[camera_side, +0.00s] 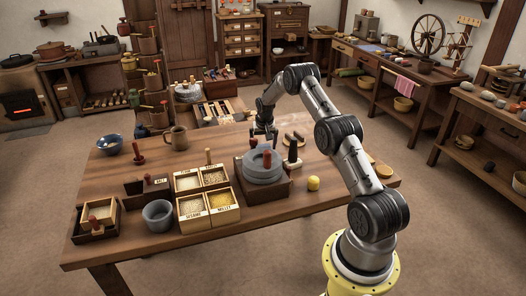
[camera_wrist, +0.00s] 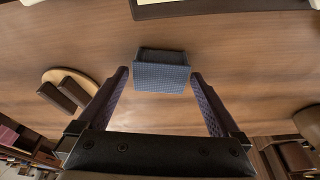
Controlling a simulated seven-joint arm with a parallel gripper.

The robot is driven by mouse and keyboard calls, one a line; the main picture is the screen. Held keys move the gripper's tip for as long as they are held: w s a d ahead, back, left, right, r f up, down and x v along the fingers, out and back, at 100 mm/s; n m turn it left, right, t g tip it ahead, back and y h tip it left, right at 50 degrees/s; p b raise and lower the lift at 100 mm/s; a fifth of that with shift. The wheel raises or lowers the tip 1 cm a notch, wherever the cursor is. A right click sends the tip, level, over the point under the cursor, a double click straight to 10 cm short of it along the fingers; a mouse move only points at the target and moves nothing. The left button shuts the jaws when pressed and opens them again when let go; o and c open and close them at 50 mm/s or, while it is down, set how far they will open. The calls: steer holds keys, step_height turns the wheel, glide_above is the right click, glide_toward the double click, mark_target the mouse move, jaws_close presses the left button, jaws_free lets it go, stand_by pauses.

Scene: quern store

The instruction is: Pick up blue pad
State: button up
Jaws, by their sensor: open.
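The blue pad (camera_wrist: 162,77) shows in the wrist view as a small block with a blue textured face and a darker upper side, on the brown wooden table (camera_wrist: 250,62). My gripper (camera_wrist: 159,74) is open, with one finger to each side of the pad and a gap on both sides. Nothing is held. I cannot tell how far the fingertips are above the table. In the side view my gripper (camera_side: 265,132) points down at the table's far edge area, and I cannot make out the pad there.
A round wooden board (camera_wrist: 52,76) with two brown blocks lies left of the pad in the wrist view. The table's left part holds a mug (camera_side: 177,138).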

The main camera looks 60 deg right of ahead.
steer(key=shift+f, duration=0.1)
steer(key=shift+c, duration=0.2)
steer(key=c, duration=1.1)
